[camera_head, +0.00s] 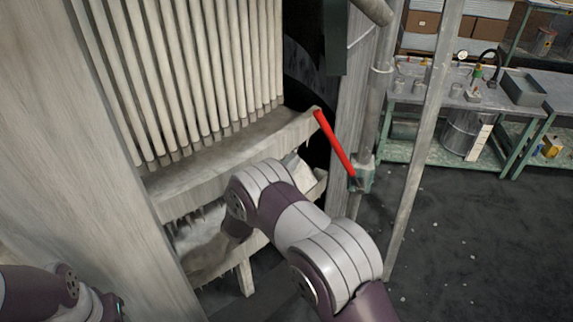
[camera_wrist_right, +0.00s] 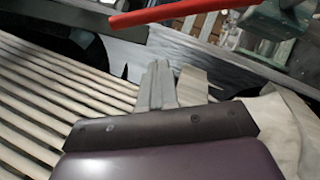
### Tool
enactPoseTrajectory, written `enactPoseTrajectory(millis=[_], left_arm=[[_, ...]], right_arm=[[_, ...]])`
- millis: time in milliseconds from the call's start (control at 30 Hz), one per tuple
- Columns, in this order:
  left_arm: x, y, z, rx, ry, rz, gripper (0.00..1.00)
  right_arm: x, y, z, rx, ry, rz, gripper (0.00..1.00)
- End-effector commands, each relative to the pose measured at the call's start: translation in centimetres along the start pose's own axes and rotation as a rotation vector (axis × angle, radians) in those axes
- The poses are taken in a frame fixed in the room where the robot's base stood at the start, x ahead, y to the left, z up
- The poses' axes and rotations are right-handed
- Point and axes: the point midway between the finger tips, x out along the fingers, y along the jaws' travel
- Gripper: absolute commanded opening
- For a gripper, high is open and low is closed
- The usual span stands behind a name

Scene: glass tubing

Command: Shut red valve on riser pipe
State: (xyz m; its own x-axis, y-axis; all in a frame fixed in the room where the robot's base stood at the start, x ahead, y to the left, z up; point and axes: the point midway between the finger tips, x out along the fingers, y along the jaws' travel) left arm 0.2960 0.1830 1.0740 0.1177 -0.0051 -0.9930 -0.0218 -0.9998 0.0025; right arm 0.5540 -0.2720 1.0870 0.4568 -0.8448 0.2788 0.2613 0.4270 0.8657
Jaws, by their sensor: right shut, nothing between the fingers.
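The red valve lever (camera_head: 335,147) slants from upper left down to the grey-green valve body (camera_head: 362,174) on the vertical riser pipe (camera_head: 372,115). In the right wrist view the red lever (camera_wrist_right: 180,12) crosses the top, with the valve body (camera_wrist_right: 278,22) at upper right. My right gripper (camera_wrist_right: 165,85) is shut and empty, its fingers pointing towards the lever, with a visible gap between them in the picture. In the head view my right arm hides most of that hand. My left arm shows only at the lower left corner; its gripper is out of view.
A rack of pale glass tubes (camera_head: 190,70) stands above a worn ledge (camera_head: 225,155), left of the riser. A thin metal post (camera_head: 425,130) rises right of the pipe. A green-legged workbench (camera_head: 440,105) is farther back.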

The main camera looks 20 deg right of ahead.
Motion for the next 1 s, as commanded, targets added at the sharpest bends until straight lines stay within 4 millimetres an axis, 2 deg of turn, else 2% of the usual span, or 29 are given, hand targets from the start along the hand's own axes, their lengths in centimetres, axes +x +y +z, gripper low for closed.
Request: enactPoseTrajectory(millis=[33, 200, 400, 1000], left_arm=[[-0.8, 0.0, -0.1, 0.000, 0.000, 0.000, 0.45], [-1.9, 0.0, -0.2, 0.000, 0.000, 0.000, 0.45], [-3.6, 0.0, -0.4, 0.000, 0.000, 0.000, 0.45], [-4.0, 0.0, -0.5, 0.000, 0.000, 0.000, 0.45]], right_arm=[[1.2, 0.3, 0.2, 0.000, -0.003, -0.002, 0.00], [4.9, 0.3, 0.2, 0.000, -0.003, -0.002, 0.00], [7.1, 0.3, 2.2, -0.002, 0.000, -0.001, 0.00], [8.0, 0.1, 3.0, 0.006, 0.000, -0.004, 0.00]])
